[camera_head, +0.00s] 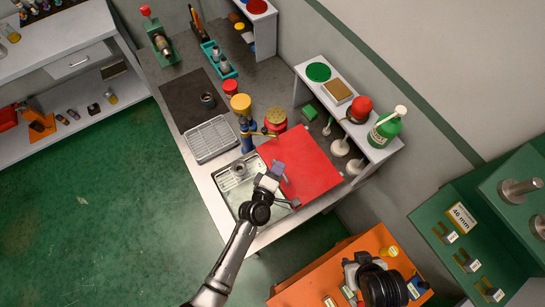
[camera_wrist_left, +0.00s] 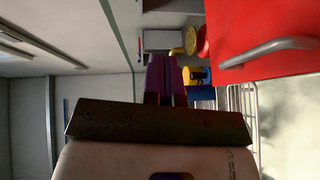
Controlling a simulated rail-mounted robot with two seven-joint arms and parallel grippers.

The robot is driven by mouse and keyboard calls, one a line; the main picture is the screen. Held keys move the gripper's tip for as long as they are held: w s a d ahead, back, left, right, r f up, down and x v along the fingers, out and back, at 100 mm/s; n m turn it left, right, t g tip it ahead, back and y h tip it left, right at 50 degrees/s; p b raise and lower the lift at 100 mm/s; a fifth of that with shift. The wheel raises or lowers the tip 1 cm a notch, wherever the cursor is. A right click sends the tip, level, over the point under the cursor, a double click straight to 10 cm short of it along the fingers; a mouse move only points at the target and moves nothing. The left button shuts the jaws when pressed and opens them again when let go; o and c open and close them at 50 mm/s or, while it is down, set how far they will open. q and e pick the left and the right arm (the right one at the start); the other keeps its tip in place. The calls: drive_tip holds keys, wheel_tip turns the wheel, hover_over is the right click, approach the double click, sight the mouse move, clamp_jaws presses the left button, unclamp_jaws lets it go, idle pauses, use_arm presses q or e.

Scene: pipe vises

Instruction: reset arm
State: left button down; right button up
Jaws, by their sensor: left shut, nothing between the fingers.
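A slatted grey rack (camera_head: 210,139) and a dark mat (camera_head: 185,98) lie farther back on the bench. A shelf (camera_head: 345,132) with a green jug (camera_head: 385,129) stands at the right. An orange cart (camera_head: 315,288) stands at the front. The green floor (camera_head: 100,210) at left is clear.

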use_arm(q)
drive_tip(key=shift+s+d, duration=0.15)
drive_tip(key=shift+s, duration=0.15)
idle(0.5)
